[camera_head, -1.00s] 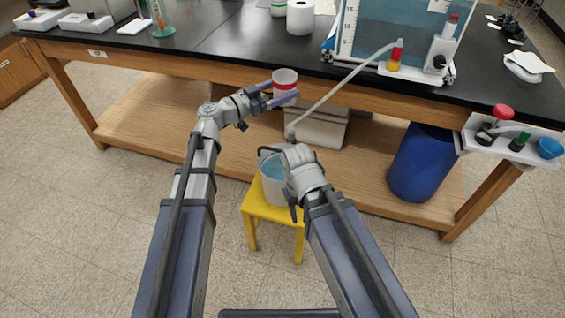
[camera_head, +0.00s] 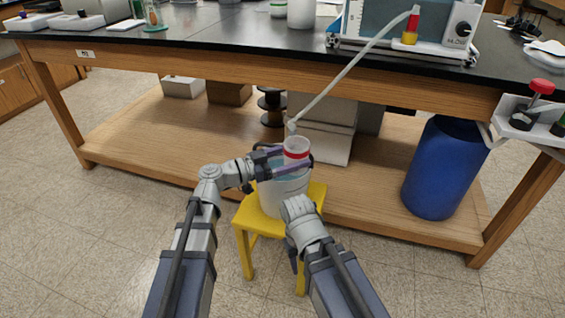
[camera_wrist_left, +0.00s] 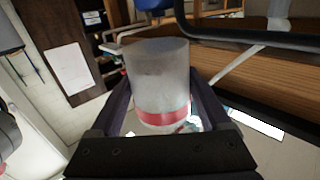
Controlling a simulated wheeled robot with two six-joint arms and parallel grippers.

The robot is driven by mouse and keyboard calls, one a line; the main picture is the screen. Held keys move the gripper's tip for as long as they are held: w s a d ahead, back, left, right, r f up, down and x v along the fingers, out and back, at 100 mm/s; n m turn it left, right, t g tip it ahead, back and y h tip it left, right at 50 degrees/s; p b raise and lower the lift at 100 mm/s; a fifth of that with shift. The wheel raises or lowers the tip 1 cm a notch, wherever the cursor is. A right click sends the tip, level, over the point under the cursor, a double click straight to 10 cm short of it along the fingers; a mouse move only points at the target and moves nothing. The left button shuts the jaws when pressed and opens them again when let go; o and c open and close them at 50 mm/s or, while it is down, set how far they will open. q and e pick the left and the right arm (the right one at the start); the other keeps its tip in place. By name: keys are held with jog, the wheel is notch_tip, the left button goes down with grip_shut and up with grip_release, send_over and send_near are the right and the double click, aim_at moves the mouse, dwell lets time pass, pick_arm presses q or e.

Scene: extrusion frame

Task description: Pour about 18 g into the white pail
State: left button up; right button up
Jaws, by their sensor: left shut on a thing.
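A clear cup with a red band (camera_head: 296,146) is held between the two fingers of my left gripper (camera_head: 297,162), upright over the white pail. In the left wrist view the cup (camera_wrist_left: 155,80) fills the space between both fingers; I cannot tell what is in it. The white pail (camera_head: 284,200) stands on a yellow stool (camera_head: 250,222), its opening partly hidden by the cup and the left gripper. My right gripper (camera_head: 298,208) is low in front of the pail; its fingers are hidden by its own wrist.
A pale hose (camera_head: 350,68) slants down from the apparatus on the bench (camera_head: 200,48) and ends just above the cup. A blue barrel (camera_head: 442,168) stands at the right under the bench. Boxes and a black spool (camera_head: 272,105) sit on the lower shelf.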

pick_arm(q)
jog(key=f+b, duration=0.1)
jog(key=s+f+b, duration=0.1)
jog(key=f, duration=0.1)
jog(key=shift+d+f+g, duration=0.1)
jog(key=shift+d+g, duration=0.05)
jog(key=shift+g, duration=0.15)
jog(key=shift+s, duration=0.1)
pick_arm(e)
notch_tip(320, 180, down, 3)
jog(key=shift+f, duration=0.15)
